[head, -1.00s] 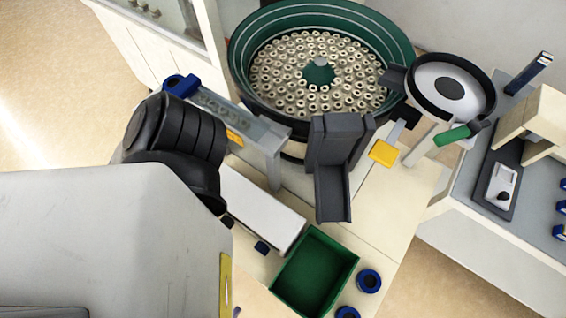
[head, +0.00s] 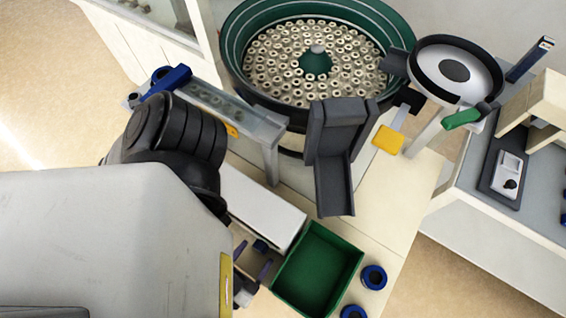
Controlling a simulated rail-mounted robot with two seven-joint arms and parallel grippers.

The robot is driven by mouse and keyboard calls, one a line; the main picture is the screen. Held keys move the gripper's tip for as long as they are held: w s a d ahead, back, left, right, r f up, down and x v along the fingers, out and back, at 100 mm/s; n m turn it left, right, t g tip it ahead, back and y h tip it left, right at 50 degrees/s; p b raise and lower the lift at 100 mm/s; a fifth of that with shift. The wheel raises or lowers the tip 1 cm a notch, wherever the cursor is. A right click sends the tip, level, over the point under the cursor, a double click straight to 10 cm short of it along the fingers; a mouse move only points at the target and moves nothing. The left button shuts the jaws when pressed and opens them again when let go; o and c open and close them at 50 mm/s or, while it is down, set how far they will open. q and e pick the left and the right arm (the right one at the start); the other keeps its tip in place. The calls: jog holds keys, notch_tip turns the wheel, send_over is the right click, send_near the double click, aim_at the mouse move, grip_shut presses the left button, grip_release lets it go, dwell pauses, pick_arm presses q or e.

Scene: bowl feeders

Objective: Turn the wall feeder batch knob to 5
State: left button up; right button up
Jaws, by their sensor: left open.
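My left gripper (head: 252,260) shows partly at the lower left, its two purplish fingers apart and nothing seen held. My own arm hides much of it. A small dark-blue piece (head: 261,246) shows by the fingers, at the end of a white box; I cannot tell whether they touch. A small black knob (head: 510,184) sits on a white plate on a dark panel (head: 497,200) at the right, well away from the gripper. I cannot tell whether this is the batch knob, and no numbers are readable. My right gripper is not in view.
A large green bowl feeder (head: 240,65) full of pale rings stands at the back, with a grey chute (head: 335,180) in front. A smaller bowl (head: 491,70) is at the right. A green bin (head: 340,292) and blue rings (head: 373,278) lie near the gripper.

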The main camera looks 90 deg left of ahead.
pick_arm(q)
jog(key=shift+w+a, duration=0.35)
jog(key=shift+a, duration=0.15)
jog(key=c, duration=0.9)
jog(key=shift+r+n+p, duration=0.15)
jog(key=shift+n+p, duration=0.2)
jog(key=shift+n, duration=1.85)
jog(key=o, duration=0.9)
